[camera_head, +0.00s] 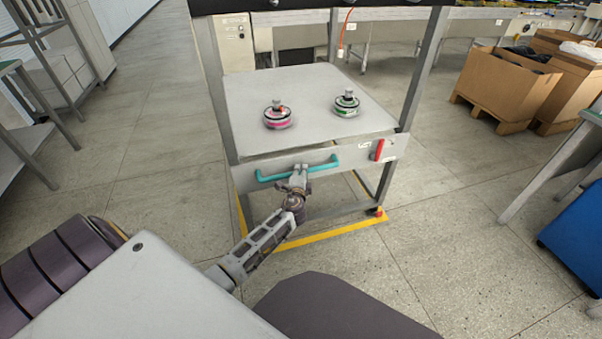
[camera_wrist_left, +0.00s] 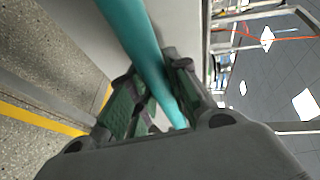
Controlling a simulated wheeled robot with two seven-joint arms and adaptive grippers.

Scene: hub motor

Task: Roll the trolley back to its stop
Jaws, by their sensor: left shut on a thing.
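The trolley (camera_head: 240,98) is a grey frame with a flat top plate and a front panel, in the middle of the head view. A teal handle (camera_head: 325,165) runs across its front panel. My left gripper (camera_head: 301,173) is shut on this handle near its middle. In the left wrist view the teal bar (camera_wrist_left: 145,50) passes between the two fingers (camera_wrist_left: 158,105). Two hub motors sit on the plate, one with a pink band (camera_head: 277,118) and one with a green band (camera_head: 346,105). My right gripper is not in view.
Yellow floor tape (camera_head: 330,230) runs by the trolley's feet. A red lever (camera_head: 378,150) is on the front panel's right. Cardboard boxes (camera_head: 505,85) stand at the back right, a blue bin (camera_head: 580,240) at the right edge. Open floor lies left of the trolley.

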